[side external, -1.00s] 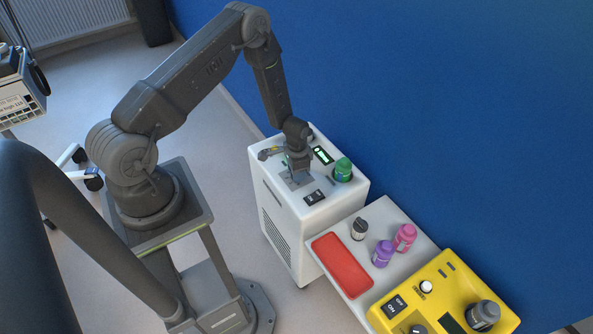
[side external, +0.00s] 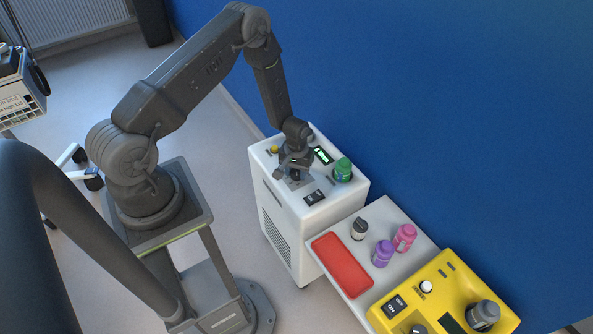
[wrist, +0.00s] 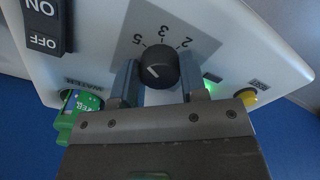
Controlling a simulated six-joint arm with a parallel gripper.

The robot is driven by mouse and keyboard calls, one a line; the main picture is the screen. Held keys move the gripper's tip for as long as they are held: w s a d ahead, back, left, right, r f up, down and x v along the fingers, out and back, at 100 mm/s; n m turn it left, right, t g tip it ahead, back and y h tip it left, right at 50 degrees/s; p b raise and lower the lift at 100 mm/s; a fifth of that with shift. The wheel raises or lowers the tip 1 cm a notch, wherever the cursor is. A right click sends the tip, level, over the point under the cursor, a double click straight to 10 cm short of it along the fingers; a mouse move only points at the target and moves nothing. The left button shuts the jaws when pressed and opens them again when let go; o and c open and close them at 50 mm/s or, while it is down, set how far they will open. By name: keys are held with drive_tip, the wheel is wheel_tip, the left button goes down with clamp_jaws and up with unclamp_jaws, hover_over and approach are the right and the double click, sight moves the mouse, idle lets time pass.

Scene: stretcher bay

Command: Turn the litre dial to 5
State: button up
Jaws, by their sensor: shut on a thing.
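The litre dial (wrist: 163,66) is a round black knob on a grey plate (wrist: 198,34) on the white machine. The numbers 5, 3 and 2 are printed around it. A short white mark on the knob slants toward the upper left, roughly to the 5 side. My gripper (wrist: 161,80) is shut on the dial, one finger on each side of it. In the side external view my gripper (side external: 294,174) is down at the machine's top (side external: 325,205) and hides most of the dial.
A green bottle (wrist: 80,112) sits in the WATER port beside my gripper; it also shows in the side view (side external: 343,170). Close by are an ON/OFF switch (wrist: 45,22), a lit green lamp (wrist: 211,88) and a yellow button (wrist: 247,97). A red tray (side external: 341,262) is nearby.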

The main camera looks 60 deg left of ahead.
sight(297, 171)
drive_tip(key=shift+n, duration=0.6)
drive_tip(key=o, duration=0.9)
drive_tip(key=shift+r, duration=0.1)
wheel_tip(297, 171, up, 14)
drive_tip(key=shift+f, duration=0.2)
